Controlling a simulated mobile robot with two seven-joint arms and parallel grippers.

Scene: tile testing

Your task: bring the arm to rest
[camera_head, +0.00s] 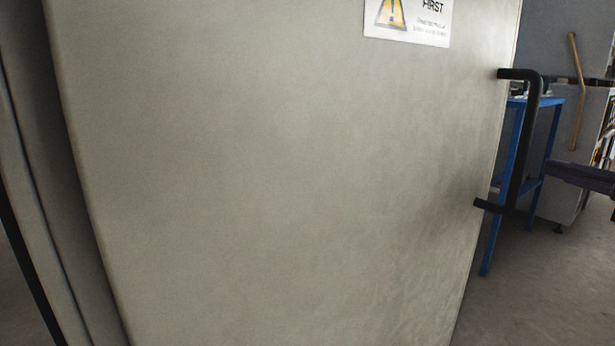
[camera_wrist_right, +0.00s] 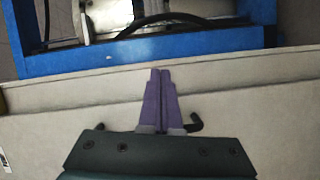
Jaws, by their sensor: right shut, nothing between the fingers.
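My right gripper (camera_wrist_right: 160,72) shows in the right wrist view with its two purple fingers together and nothing between them. In the head view, a dark purple part at the right edge (camera_head: 580,177) looks like this gripper, cut off by the frame. It is to the right of the black door handle (camera_head: 524,140), with a gap between them in the picture. Part of the handle also shows in the wrist view (camera_wrist_right: 194,123), partly hidden by the fingers. My left gripper is in neither view.
A large pale grey door (camera_head: 270,190) fills most of the head view, with a warning sign (camera_head: 408,18) at its top. A blue-framed table (camera_head: 519,150) stands behind the handle; its blue edge (camera_wrist_right: 190,42) crosses the wrist view. Bare floor (camera_head: 545,290) shows at lower right.

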